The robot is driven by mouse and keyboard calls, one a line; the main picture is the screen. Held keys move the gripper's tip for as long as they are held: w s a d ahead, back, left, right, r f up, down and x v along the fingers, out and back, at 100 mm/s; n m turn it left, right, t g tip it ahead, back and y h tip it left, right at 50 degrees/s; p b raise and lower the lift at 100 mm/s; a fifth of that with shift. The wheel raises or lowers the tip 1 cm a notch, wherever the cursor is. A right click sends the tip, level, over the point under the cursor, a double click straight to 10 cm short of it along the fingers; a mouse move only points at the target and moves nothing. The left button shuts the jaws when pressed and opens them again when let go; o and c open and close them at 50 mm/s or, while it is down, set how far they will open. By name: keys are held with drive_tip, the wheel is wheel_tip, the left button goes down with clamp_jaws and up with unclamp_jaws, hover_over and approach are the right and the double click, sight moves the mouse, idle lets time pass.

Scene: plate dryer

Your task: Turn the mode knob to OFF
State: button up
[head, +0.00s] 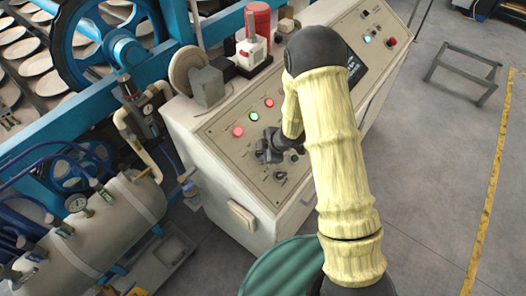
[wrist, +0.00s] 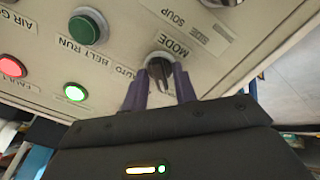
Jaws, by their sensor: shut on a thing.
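The mode knob (wrist: 160,68) is a small dark knob with a grey bar on the pale control panel. In the wrist view it sits beside a label reading MODE, with AUTO to its left; the lettering appears upside down. I cannot read an OFF mark or tell the exact setting. My gripper (wrist: 160,88) has its two purple-grey fingers on either side of the knob's bar, shut on it. In the head view my gripper (head: 268,150) is at the panel of the cream console and hides the knob.
Near the knob are a dark green button (wrist: 88,27), a lit green lamp (wrist: 75,92) and a red lamp (wrist: 12,67). The cream console (head: 235,185) stands beside a grey tank (head: 120,225) and blue machinery. A green ribbed drum (head: 285,270) stands in front. Open floor lies right.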

drive_tip(key=shift+r+m, duration=0.1)
drive_tip(key=shift+m, duration=0.3)
drive_tip(key=shift+d, duration=0.1)
drive_tip(key=m+p, duration=0.1)
drive_tip(key=m, duration=0.2)
drive_tip(key=shift+m+p, duration=0.3)
drive_tip(key=shift+m, duration=2.3)
drive_tip(key=o, duration=0.6)
drive_tip(key=shift+o, duration=0.2)
